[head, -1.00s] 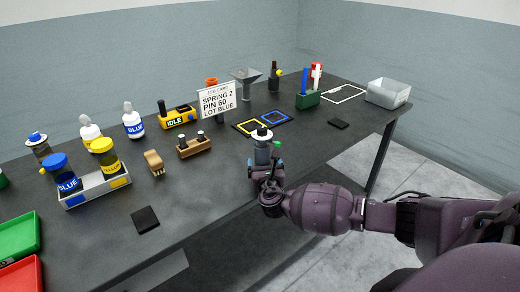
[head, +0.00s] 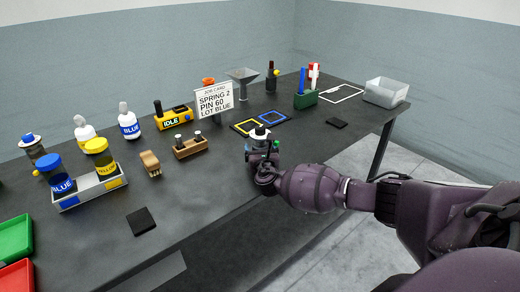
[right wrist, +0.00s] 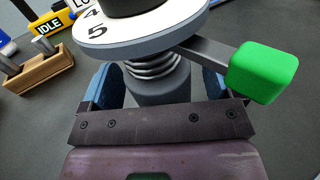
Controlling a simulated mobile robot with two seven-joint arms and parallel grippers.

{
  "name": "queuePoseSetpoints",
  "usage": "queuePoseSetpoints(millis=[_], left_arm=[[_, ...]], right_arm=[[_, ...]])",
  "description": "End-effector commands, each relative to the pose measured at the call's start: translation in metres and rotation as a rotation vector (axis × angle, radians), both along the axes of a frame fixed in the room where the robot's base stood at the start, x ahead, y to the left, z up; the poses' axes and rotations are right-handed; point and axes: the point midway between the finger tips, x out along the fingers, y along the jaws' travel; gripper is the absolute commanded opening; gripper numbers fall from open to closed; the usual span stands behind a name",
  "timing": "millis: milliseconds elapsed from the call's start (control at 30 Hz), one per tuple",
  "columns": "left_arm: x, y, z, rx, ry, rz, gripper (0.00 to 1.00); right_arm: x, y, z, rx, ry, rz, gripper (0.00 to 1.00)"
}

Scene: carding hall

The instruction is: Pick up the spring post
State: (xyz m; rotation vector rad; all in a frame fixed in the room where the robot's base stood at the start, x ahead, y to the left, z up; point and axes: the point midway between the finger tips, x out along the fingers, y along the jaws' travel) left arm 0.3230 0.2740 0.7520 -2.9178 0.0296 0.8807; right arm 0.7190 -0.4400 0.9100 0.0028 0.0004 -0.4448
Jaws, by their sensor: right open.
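The spring post (head: 260,134) stands upright near the table's front edge in the head view. It has a white numbered dial on top and a green-ended lever at its right. In the right wrist view its dial (right wrist: 137,42), coil spring and grey body fill the upper middle. My right gripper (head: 262,158) is open, low around the post's body. In the right wrist view one blue finger of the gripper (right wrist: 158,90) shows on each side of the body. I cannot tell whether they touch it. The post's foot is hidden. My left gripper is out of view.
Blue and yellow outlined squares (head: 271,118) lie just behind the post. A wooden block with pins (head: 190,149) and a job card (head: 214,101) stand to its left and behind. A green holder (head: 306,101) stands farther right.

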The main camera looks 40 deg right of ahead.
Motion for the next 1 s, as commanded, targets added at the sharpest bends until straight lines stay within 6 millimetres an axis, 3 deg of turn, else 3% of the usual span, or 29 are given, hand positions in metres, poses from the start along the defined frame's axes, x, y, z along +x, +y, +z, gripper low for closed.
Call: queuePoseSetpoints(millis=[67, 500, 767, 1000], left_arm=[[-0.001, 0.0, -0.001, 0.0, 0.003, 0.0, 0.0], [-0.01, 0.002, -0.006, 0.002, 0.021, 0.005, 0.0], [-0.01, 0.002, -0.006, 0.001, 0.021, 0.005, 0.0], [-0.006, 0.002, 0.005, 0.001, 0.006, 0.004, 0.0]], right_arm=[[0.0, 0.0, 0.0, 0.0, 0.0, 0.0, 0.83], [0.0, 0.0, 0.001, -0.001, -0.002, -0.001, 0.18], [0.0, 0.0, 0.003, 0.0, -0.003, -0.001, 0.18], [0.0, -0.001, 0.035, -0.001, -0.009, -0.001, 0.18]])
